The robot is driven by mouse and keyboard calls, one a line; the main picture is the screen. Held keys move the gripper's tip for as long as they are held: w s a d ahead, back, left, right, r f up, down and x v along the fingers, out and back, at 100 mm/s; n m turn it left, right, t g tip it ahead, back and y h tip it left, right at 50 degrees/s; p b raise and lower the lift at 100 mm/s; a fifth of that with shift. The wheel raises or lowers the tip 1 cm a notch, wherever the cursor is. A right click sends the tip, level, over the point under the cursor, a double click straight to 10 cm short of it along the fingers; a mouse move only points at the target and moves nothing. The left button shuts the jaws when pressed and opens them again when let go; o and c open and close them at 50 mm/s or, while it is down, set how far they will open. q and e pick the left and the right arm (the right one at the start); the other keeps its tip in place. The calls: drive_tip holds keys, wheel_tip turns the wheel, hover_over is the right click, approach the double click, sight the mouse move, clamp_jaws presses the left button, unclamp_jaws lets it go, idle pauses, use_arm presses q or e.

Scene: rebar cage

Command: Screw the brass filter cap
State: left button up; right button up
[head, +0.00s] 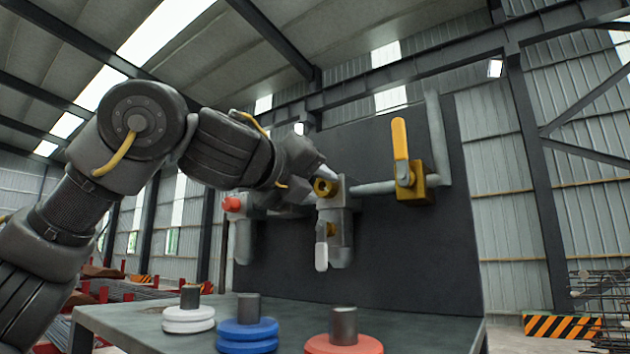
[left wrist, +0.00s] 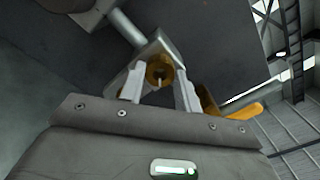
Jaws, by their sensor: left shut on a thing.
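The brass filter cap (head: 325,187) is a round brass piece on the side of the grey filter body (head: 338,215), on the pipework in front of a dark panel. My left gripper (head: 316,178) reaches it from the left and is shut on it. In the left wrist view the brass cap (left wrist: 159,70) lies between the two light-coloured fingers of the left gripper (left wrist: 160,82). The gripper partly hides the cap's far side and the thread, so I cannot tell how deeply it is seated. My right gripper is not in view.
A yellow lever valve (head: 401,150) stands to the right on the pipe. A red knob (head: 231,204) is to the left, and a pale lever (head: 321,256) hangs below. White (head: 188,322), blue (head: 247,335) and red (head: 344,345) discs sit on posts on the table.

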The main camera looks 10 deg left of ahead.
use_arm(q)
drive_tip(key=shift+f, duration=0.2)
idle(0.4)
drive_tip(key=o, duration=1)
drive_tip(key=shift+c, duration=0.2)
drive_tip(key=shift+r, duration=0.1)
drive_tip(key=shift+s+a+b, duration=0.1)
drive_tip(key=shift+s+b, duration=0.2)
drive_tip(key=b+v, duration=0.5)
drive_tip(key=v, duration=0.5)
